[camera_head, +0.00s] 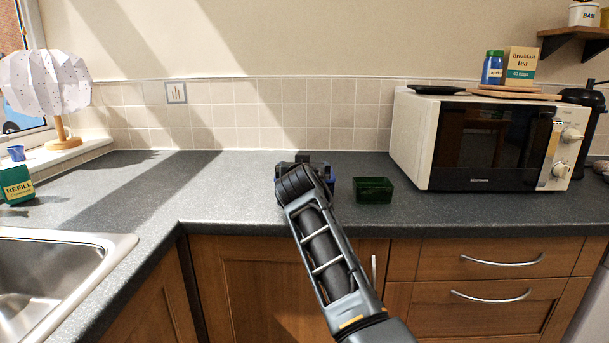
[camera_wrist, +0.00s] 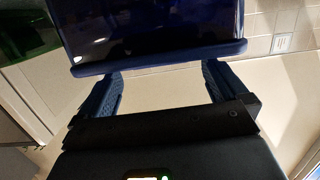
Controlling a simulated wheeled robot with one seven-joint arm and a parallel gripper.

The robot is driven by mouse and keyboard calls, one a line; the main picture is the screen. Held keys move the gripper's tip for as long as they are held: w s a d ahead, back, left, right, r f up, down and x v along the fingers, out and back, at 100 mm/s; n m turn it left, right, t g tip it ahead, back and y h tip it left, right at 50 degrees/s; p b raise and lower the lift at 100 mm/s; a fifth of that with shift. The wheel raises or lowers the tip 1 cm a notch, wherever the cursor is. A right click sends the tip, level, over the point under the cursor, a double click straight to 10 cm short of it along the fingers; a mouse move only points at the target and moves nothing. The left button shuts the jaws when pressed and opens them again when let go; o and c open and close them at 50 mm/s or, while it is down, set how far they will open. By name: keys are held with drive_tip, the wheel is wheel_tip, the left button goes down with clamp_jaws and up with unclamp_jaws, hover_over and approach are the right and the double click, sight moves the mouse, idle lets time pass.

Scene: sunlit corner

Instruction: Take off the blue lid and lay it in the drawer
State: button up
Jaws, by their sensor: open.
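A dark blue glossy piece with a raised rim (camera_wrist: 150,68) fills the top of the wrist view; it looks like the blue lid or a lidded box, I cannot tell which. My gripper (camera_wrist: 161,72) is open, its two blue fingers reaching that rim, with nothing clearly between them. Whether they touch it is unclear. In the head view my gripper (camera_head: 305,165) is over the worktop, and my arm hides most of the blue thing (camera_head: 331,184). Two wooden drawer fronts, an upper one (camera_head: 440,258) and a lower one (camera_head: 430,305), look shut at lower right.
An open dark green box (camera_head: 373,190) stands just right of my gripper. A microwave (camera_head: 405,140) is further right, bearing a board, a jar and a tea box. The sink (camera_head: 40,270) is at lower left. The worktop (camera_head: 225,185) left of my gripper is clear.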

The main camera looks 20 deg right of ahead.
drive_tip(key=shift+x, duration=0.85)
drive_tip(key=shift+c, duration=0.4)
drive_tip(key=c, duration=0.9)
